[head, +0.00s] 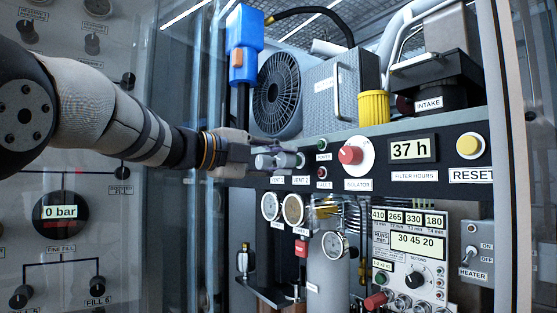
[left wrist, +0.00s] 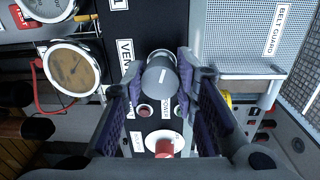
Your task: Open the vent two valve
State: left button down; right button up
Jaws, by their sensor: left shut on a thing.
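My left gripper (head: 250,158) reaches in from the left to the grey vent knobs on the dark panel strip, above labels for vent 1 and vent 2 (head: 300,180). In the left wrist view, the fingers of my left gripper (left wrist: 161,62) are shut on either side of a grey round vent knob (left wrist: 159,76). The knob has a short white mark on its face. It is the one beside the power button, which fits vent 2; its "VENT" label (left wrist: 125,58) is partly covered by a finger. My right gripper is in neither view.
A red isolator knob (head: 350,155) and small power (head: 321,145) and fault (head: 321,172) buttons sit just right of the knobs. Round gauges (head: 292,209) hang below. A fan (head: 279,94) and grey guard box stand above.

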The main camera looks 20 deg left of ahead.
pick_arm(q)
jog(key=n, duration=0.4)
jog(key=shift+d+f, duration=0.1)
jog(key=shift+f, duration=0.1)
jog(key=n, duration=0.4)
jog(key=shift+n+h, duration=0.3)
jog(key=shift+h, duration=0.1)
jog(key=n, duration=0.4)
jog(key=shift+s+n, duration=0.1)
jog(key=shift+n, duration=1.9)
jog(key=shift+r, duration=0.1)
jog(key=c, duration=1.3)
grip_release()
